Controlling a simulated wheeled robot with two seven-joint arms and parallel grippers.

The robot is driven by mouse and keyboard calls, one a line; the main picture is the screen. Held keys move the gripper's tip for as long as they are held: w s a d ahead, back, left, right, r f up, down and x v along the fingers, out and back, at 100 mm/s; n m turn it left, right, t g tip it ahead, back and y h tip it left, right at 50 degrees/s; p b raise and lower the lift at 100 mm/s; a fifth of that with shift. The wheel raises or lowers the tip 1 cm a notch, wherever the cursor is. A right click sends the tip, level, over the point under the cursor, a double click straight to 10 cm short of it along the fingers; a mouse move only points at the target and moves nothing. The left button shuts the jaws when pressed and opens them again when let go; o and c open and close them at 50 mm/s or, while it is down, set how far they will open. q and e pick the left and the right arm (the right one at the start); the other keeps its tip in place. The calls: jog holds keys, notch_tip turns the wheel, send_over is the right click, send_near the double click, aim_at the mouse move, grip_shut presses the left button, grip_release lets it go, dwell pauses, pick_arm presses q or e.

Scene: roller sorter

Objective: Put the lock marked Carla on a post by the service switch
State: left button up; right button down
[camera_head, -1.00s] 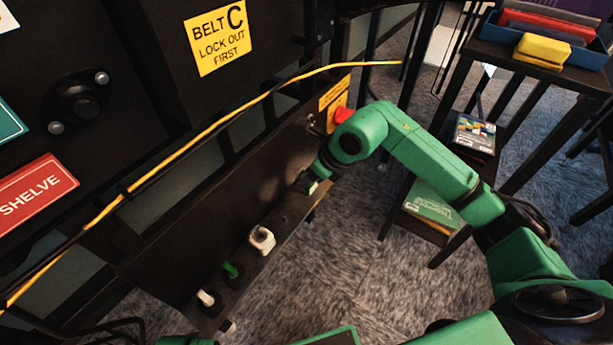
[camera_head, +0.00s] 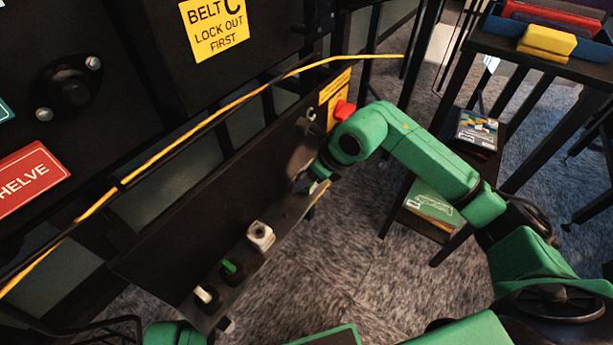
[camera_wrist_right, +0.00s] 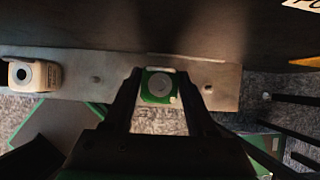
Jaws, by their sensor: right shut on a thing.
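My right gripper (camera_wrist_right: 160,92) is shut on a green lock (camera_wrist_right: 158,86) with a pale round centre, seen between the fingers in the right wrist view. Any name on it cannot be read. In the head view my right gripper (camera_head: 308,184) is at the far part of the grey ledge (camera_head: 285,215), and the lock is mostly hidden. In the wrist view, small posts stand on the ledge left (camera_wrist_right: 96,80) and right (camera_wrist_right: 208,88) of the lock. Whether the lock touches the ledge I cannot tell. My left gripper is not in view.
A red knob (camera_head: 344,110) is beyond my gripper. A yellow cable (camera_head: 190,140) crosses the panel. A dark shelf stand is at right.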

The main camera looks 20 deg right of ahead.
jog(key=shift+f, duration=0.1)
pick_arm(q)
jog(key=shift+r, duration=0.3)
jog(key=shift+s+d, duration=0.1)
pick_arm(e)
jog(key=shift+f, duration=0.1)
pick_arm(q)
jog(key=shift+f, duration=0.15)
pick_arm(e)
jog(key=shift+f, duration=0.1)
dwell(0.3)
jog(key=shift+c, duration=0.6)
grip_release()
